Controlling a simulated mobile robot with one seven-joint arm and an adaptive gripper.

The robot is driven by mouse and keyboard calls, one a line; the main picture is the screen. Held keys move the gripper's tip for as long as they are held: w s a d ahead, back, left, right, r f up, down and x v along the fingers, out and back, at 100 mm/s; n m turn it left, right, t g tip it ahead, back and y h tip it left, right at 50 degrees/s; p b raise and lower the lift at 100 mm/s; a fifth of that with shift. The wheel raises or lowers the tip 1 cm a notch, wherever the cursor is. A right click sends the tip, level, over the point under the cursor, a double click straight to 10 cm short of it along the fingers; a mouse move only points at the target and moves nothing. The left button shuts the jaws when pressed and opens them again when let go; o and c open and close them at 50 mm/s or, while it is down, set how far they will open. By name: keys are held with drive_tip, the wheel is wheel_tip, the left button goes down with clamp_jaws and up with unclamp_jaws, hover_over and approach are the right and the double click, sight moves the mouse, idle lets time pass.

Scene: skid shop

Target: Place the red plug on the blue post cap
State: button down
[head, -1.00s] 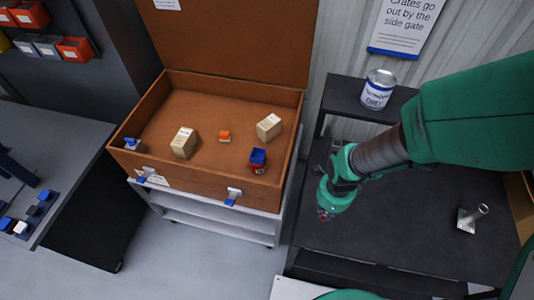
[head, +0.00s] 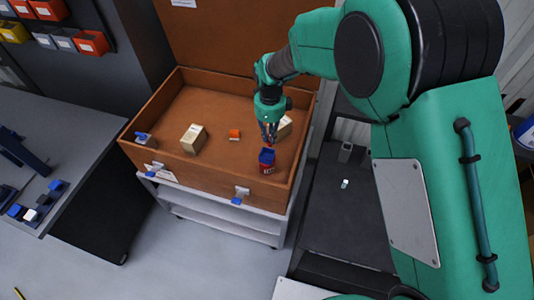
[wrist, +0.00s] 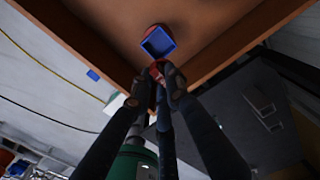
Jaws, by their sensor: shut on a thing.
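The blue post cap (head: 267,156) is a square blue piece on top of a red block (head: 266,168) in the front right of the brown box. It also shows in the wrist view (wrist: 158,42), just beyond my fingertips. My gripper (head: 270,139) points down above the box, a little behind and above the blue cap in the picture. It is shut on the red plug (wrist: 156,70), which is small and mostly hidden by the fingers. The plug appears apart from the cap in the wrist view.
The open brown box (head: 215,170) has raised walls and stands on a grey trolley (head: 220,222). A dark bench (head: 340,220) stands right.

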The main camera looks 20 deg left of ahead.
drive_tip(key=shift+w+a+r, duration=0.15)
drive_tip(key=shift+w+a, duration=0.05)
drive_tip(key=shift+a, duration=0.5)
approach(267, 149)
drive_tip(key=shift+s+d+f, duration=0.2)
drive_tip(key=shift+s+f, duration=0.4)
drive_tip(key=shift+s, duration=0.15)
drive_tip(key=shift+s+d+f, duration=0.2)
drive_tip(key=shift+s+f, duration=0.4)
drive_tip(key=shift+s, duration=0.1)
drive_tip(key=shift+f+b, duration=0.4)
drive_tip(key=shift+f, duration=1.45)
drive_tip(key=shift+f, duration=0.2)
drive_tip(key=c, duration=1.7)
unclamp_jaws()
